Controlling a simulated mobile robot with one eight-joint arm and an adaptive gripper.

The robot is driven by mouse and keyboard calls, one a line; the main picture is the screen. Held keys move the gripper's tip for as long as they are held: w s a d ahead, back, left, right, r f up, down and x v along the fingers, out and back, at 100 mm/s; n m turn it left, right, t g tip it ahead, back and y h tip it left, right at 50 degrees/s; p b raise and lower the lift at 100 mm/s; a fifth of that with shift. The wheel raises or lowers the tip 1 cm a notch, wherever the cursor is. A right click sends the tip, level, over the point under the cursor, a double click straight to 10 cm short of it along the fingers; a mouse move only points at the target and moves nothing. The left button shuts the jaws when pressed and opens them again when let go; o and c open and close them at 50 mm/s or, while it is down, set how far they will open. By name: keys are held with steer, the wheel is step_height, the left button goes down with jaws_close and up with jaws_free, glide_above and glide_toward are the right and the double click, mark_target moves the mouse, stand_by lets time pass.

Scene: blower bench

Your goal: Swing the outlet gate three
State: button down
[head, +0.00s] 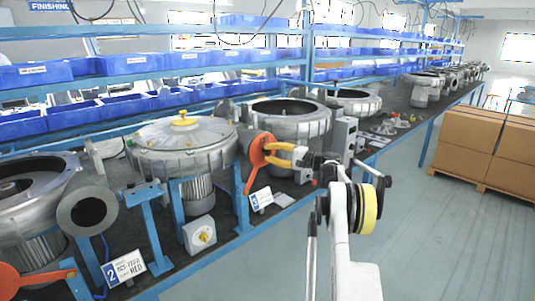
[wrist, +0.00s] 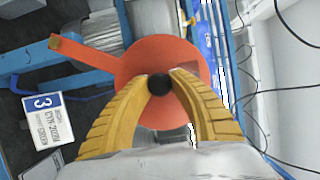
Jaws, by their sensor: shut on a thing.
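The outlet gate three is an orange disc with a flat arm, in the head view (head: 257,150) beside the third blower. In the wrist view the orange disc (wrist: 187,60) fills the middle, and its arm reaches to the upper left. My gripper (head: 276,153) has yellow fingers that reach the disc from the right. In the wrist view my gripper (wrist: 160,82) has its two fingertips closed on a small black knob (wrist: 159,84) at the disc's front. The outlet behind the disc is mostly hidden. A plate marked 3 (wrist: 44,118) shows at left.
Another orange gate (head: 30,279) is at the lower left, near a plate marked 2 (head: 124,267). Blue bins line the shelves behind. Cardboard boxes (head: 470,131) stand at right; the aisle floor is clear.

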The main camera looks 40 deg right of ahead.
steer(key=shift+d, duration=0.2)
steer(key=c, duration=1.4)
jaws_free()
steer(key=o, duration=0.3)
steer(key=shift+d+f, duration=0.1)
steer(key=shift+d, duration=0.05)
steer(key=v, duration=1.2)
